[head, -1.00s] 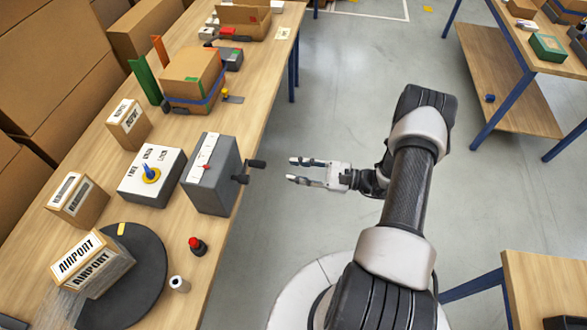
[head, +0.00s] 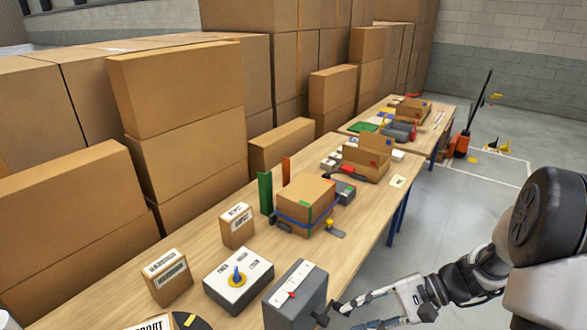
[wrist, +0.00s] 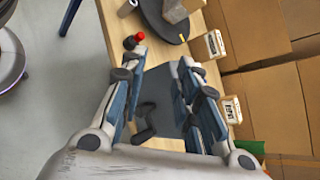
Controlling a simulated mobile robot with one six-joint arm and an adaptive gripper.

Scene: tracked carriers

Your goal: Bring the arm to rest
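My arm (head: 470,280) reaches in from the lower right of the head view, beside the long wooden table. My gripper (head: 358,312) is at its end, near the bottom edge, with its two fingers apart and nothing between them. It points toward the grey box (head: 292,300) with black handles, and a gap shows between them. In the wrist view my gripper (wrist: 162,56) is open, with its fingers spread on both sides. The grey box (wrist: 166,112) and its black handles show beyond and between the fingers; the picture does not show contact.
The table (head: 215,215) holds a white box with a yellow and blue knob (head: 238,278), small labelled cartons (head: 236,226) and a strapped carton (head: 305,203). Stacked cartons (head: 185,130) stand behind it. The red button (wrist: 139,36) is near the table edge. Grey floor (head: 440,215) is open at right.

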